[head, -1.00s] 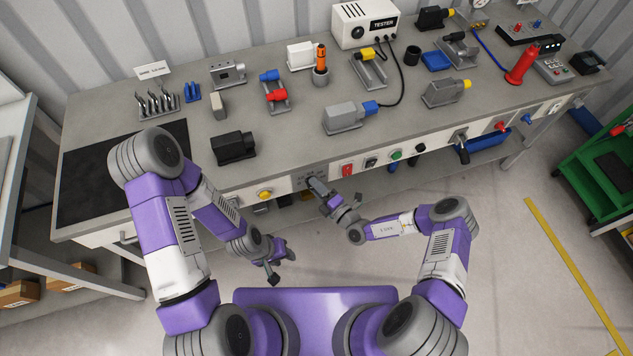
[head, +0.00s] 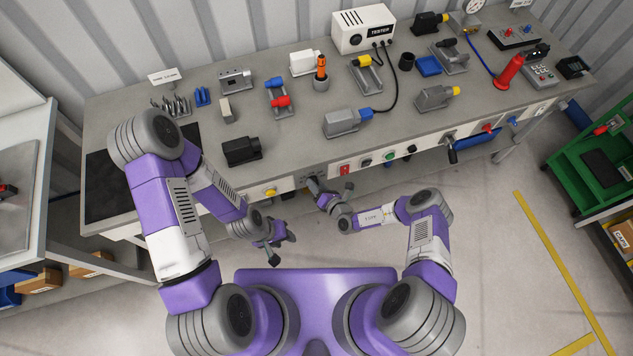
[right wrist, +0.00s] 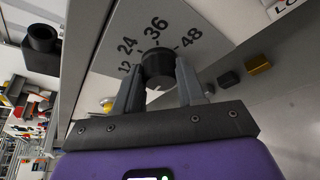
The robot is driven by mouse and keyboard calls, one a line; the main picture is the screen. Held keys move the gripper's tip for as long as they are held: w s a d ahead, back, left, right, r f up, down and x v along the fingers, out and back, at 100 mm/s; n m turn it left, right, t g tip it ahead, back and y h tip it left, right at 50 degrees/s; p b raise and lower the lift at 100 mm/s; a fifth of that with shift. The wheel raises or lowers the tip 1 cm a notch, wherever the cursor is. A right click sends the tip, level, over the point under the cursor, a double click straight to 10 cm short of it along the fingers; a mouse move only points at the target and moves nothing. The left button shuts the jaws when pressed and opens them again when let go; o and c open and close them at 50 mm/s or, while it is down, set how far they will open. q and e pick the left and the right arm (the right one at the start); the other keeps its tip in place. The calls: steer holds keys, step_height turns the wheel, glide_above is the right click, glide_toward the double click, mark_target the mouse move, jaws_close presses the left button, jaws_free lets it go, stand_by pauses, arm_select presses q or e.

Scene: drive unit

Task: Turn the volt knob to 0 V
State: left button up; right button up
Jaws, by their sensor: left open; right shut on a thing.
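The volt knob (right wrist: 158,66) is a dark round knob on a grey dial plate (right wrist: 203,42) in the right wrist view. The numbers 12, 24, 36 and 48 show around it; no 0 is visible, and I cannot make out where its pointer sits. My right gripper (right wrist: 158,88) is shut on the knob, one finger on each side. In the head view my right gripper (head: 314,188) is at the bench's front panel and hides the knob. My left gripper (head: 280,246) is open and empty, in the air before the bench, lower left of the right one.
A tester box (head: 364,28) and several motor units stand on top. A green cart (head: 590,150) is at the right. Floor before the bench is clear.

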steer(key=shift+p, duration=0.3)
stand_by(0.4)
steer(key=o, duration=1.1)
steer(key=shift+c, duration=0.2)
steer(key=v, duration=0.7)
steer(key=shift+s+p, duration=0.25)
steer(key=shift+p, duration=0.15)
steer(key=shift+d+r+n, duration=0.1)
steer(key=shift+n, duration=0.2)
